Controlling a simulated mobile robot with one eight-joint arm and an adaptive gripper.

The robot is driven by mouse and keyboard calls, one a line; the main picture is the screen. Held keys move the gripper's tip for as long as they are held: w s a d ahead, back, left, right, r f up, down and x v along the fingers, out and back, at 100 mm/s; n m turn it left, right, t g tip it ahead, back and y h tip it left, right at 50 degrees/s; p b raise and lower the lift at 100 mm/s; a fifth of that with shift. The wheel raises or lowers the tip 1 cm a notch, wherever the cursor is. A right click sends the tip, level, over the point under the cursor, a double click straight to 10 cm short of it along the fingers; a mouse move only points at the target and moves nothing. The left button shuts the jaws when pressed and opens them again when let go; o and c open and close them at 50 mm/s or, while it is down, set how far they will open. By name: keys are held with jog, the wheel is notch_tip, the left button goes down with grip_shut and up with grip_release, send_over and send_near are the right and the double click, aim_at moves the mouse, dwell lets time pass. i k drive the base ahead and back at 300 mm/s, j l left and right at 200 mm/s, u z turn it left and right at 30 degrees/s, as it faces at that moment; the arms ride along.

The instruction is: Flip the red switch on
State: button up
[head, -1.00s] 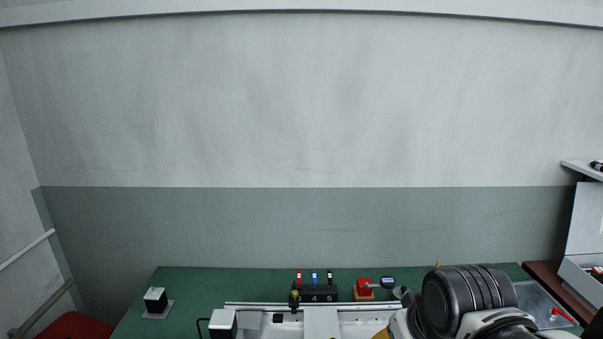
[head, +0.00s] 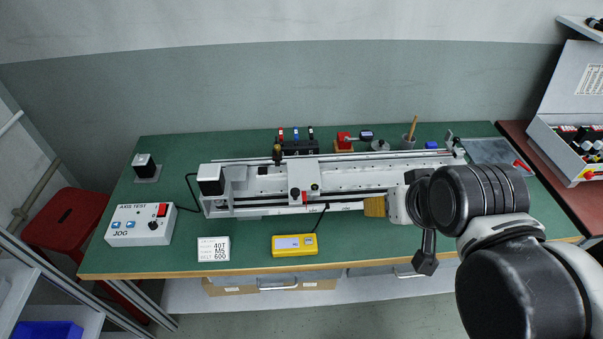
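The red switch (head: 162,210) is a small red rocker on the upper right of the white control box (head: 139,226) marked AXIS TEST and JOG. The box is at the front left of the green table. The switch is too small to tell its position. My arm comes in from the right, and its dark end, which I take for my gripper (head: 425,263), hangs over the table's front right edge. It is far to the right of the switch and apart from it. Its fingers cannot be told apart.
A rail gantry (head: 340,178) fills the middle of the table (head: 362,248). A yellow device (head: 294,245) and a white label card (head: 213,249) lie in front. A red stool (head: 65,227) stands at left.

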aim_at(162, 206)
jog(key=u, duration=1.6)
